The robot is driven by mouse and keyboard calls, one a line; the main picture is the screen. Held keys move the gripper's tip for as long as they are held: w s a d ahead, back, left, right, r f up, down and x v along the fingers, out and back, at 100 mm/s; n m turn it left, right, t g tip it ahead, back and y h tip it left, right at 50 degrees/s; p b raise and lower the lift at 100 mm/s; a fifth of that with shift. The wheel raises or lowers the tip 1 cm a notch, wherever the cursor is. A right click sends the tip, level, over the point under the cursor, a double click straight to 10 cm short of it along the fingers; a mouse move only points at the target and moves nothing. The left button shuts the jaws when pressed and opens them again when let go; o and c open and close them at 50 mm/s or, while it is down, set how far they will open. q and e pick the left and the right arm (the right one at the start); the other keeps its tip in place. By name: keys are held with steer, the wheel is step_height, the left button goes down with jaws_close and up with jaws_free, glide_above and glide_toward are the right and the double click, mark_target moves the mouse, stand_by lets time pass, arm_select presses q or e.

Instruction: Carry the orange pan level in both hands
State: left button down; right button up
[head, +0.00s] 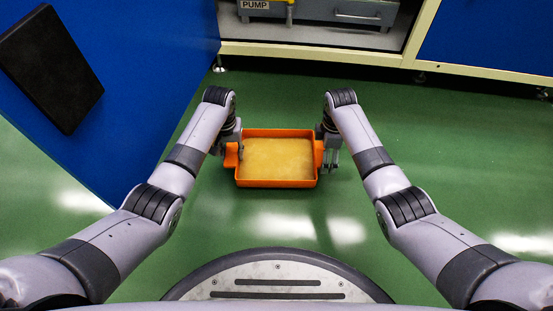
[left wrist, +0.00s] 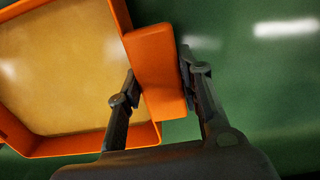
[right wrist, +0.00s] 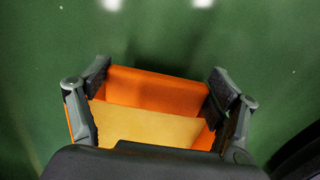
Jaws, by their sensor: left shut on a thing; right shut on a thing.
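The orange pan (head: 275,184) is between my two arms in the head view, in front of my base and over the green floor. It looks about level. A yellow-amber filling (head: 277,158) covers its inside; I cannot tell whether it is liquid. My left gripper (head: 233,152) is shut on the orange handle block at the pan's left side; the left wrist view shows a finger on each side of this handle (left wrist: 160,85). My right gripper (head: 328,152) is at the right side, and the right wrist view shows its fingers on either side of the orange handle (right wrist: 155,88).
A blue panel (head: 150,70) with a black pad (head: 48,68) stands at the left. A cream-framed cabinet (head: 330,55) with a PUMP label and grey drawer stands at the back, and a blue panel (head: 490,40) at the right. The green floor (head: 440,130) around the pan is clear.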

arm_select(q)
steer(key=shift+r+p, duration=0.7)
steer(key=shift+r, duration=0.5)
arm_select(e)
steer(key=shift+r, duration=1.2)
arm_select(q)
step_height(320, 180, up, 21)
steer(key=p, duration=2.1)
arm_select(e)
step_height(320, 180, up, 21)
arm_select(q)
steer(key=shift+a, duration=0.1)
step_height(320, 180, up, 31)
steer(key=p, duration=3.1)
arm_select(e)
step_height(320, 180, up, 31)
steer(key=shift+r, duration=0.15)
arm_select(q)
steer(key=shift+r, duration=0.1)
arm_select(e)
steer(key=shift+d, duration=0.15)
